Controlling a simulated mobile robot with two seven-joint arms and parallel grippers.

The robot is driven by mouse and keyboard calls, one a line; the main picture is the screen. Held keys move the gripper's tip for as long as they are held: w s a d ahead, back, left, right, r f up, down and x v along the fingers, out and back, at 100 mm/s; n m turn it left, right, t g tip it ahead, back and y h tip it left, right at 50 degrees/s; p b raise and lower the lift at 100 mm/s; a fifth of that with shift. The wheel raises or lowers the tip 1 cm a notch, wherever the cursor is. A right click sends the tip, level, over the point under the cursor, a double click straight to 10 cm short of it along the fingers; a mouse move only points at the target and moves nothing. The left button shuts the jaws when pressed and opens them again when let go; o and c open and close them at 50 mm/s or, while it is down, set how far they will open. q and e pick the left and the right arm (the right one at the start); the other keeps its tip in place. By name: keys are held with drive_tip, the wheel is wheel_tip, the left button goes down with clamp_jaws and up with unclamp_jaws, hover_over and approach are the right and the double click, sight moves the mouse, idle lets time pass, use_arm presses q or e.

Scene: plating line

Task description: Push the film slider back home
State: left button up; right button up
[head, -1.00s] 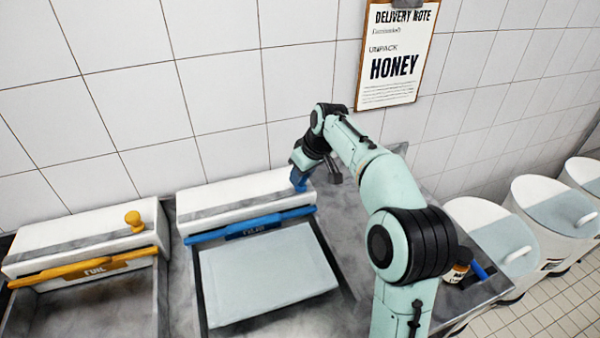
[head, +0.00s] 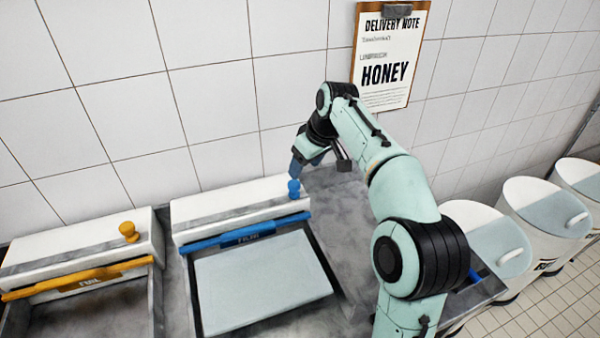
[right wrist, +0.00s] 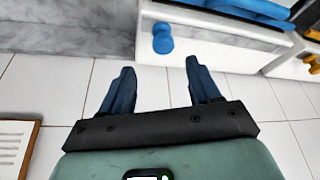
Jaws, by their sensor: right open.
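A white film dispenser (head: 215,205) with a blue front bar stands against the tiled wall. Its slider, a round blue knob (head: 294,188), sits near the right end of the grey strip on top. It also shows in the right wrist view (right wrist: 163,42). My right gripper (head: 298,167) is just above and behind the knob in the head view. In the right wrist view its two blue fingers (right wrist: 160,78) are apart with nothing between them. The knob is beyond the fingertips, not between them. My left gripper is not in view.
A second dispenser (head: 60,245) with an orange bar and orange knob (head: 129,231) stands to the left. A pale sheet-covered tray (head: 262,280) lies before the blue one. White bins (head: 540,220) stand at the right. A delivery note clipboard (head: 388,60) hangs above.

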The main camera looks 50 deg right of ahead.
drive_tip(key=v, duration=0.5)
drive_tip(key=shift+r+p, duration=0.3)
drive_tip(key=shift+p, duration=0.1)
